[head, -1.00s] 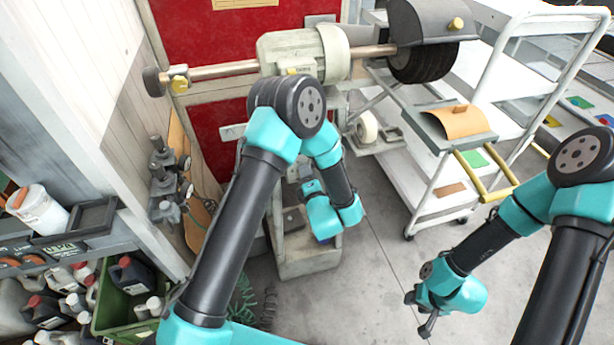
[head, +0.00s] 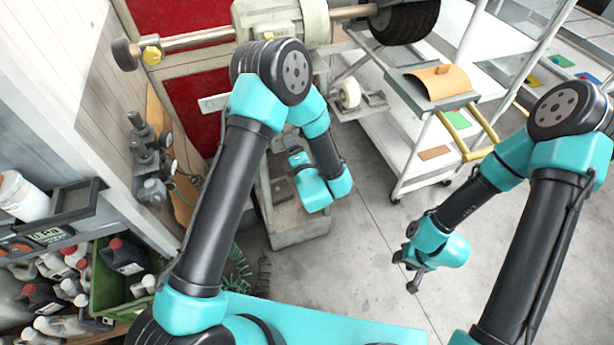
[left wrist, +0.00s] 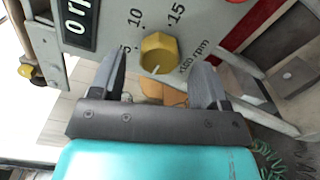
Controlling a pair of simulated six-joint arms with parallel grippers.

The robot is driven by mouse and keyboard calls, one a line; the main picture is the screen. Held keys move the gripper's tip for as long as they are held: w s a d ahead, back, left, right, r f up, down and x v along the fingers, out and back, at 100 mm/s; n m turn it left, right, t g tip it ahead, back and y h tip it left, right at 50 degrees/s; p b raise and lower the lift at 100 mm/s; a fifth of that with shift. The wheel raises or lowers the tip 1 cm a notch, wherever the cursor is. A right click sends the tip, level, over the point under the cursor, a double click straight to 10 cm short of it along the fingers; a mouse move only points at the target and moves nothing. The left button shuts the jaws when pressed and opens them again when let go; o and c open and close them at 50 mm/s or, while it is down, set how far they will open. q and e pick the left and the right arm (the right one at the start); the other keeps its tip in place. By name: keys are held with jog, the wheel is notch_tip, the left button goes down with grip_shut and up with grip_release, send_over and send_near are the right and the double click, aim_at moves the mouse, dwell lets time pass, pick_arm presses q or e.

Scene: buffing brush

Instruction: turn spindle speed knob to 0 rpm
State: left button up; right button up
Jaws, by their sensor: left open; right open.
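The yellow spindle speed knob (left wrist: 158,54) sits on a grey panel, its white pointer line toward the picture's bottom. Marks 5, 10 and 15 and "x100 rpm" ring it; no 0 mark is visible around it. My left gripper (left wrist: 160,62) is open, one finger to each side of the knob in the picture; I see no contact. In the head view my left arm hides the knob. My right gripper (head: 405,272) is open and empty above the floor.
The machine's shaft carries a black brush wheel (head: 408,20) at the right. A white shelf cart (head: 410,165) stands right of the machine. A green crate (head: 122,275) with bottles is at lower left. The floor between my arms is clear.

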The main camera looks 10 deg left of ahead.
pick_arm(q)
jog(key=v, duration=1.5)
jog(key=shift+s+d, duration=0.2)
jog(key=shift+s, duration=0.05)
jog(key=w+a+f+m+g+h, duration=0.2)
jog(key=a+f+m+g+h, duration=0.55)
jog(key=f+m, duration=0.4)
jog(key=s+a+f+m+g+h, duration=0.5)
jog(key=s+a+m+g, duration=0.2)
jog(key=s+m, duration=0.4)
jog(key=m, duration=0.2)
jog(key=shift+s+f+m, duration=0.2)
jog(key=shift+s+m, duration=0.05)
jog(key=shift+m, duration=0.1)
